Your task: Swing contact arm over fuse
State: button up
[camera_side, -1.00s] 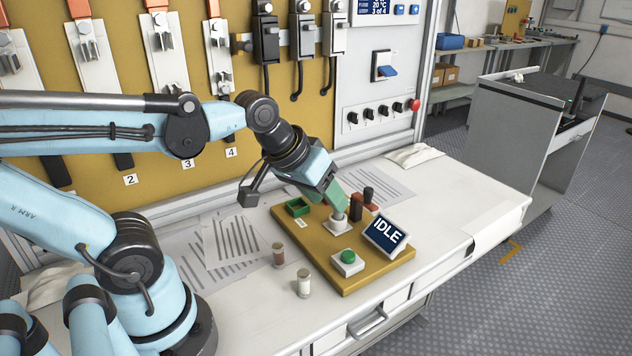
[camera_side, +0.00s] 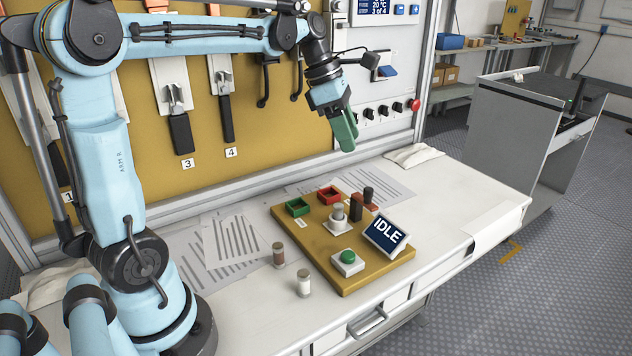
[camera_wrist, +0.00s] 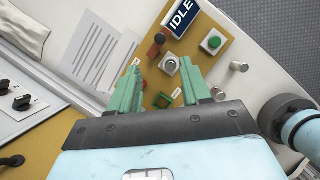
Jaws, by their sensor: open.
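The grey fuse (camera_side: 338,211) stands upright in a white square holder on the ochre test board (camera_side: 320,262). It also shows in the wrist view (camera_wrist: 170,65). The contact arm (camera_side: 356,207), reddish brown with dark upright parts, is behind and right of the fuse, beside it rather than over it. It also shows in the wrist view (camera_wrist: 156,47). My gripper (camera_side: 346,146), with green fingers, is high above the board, apart from the fuse and contact arm. In the wrist view its fingers (camera_wrist: 161,77) are spread with nothing between them.
The board carries a green tray (camera_side: 298,207), a red tray (camera_side: 329,194), a green button (camera_side: 348,257) and a display (camera_side: 387,234) reading IDLE. Two loose fuses (camera_side: 278,255) (camera_side: 304,283) stand on the bench left of the board. Paper sheets (camera_side: 235,240) lie behind.

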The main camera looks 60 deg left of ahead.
aim_at(369, 188)
jog(key=x, duration=1.1)
jog(key=shift+w+d+f, duration=0.1)
jog(key=shift+d+f, duration=0.05)
jog(key=shift+f, duration=0.2)
grip_shut()
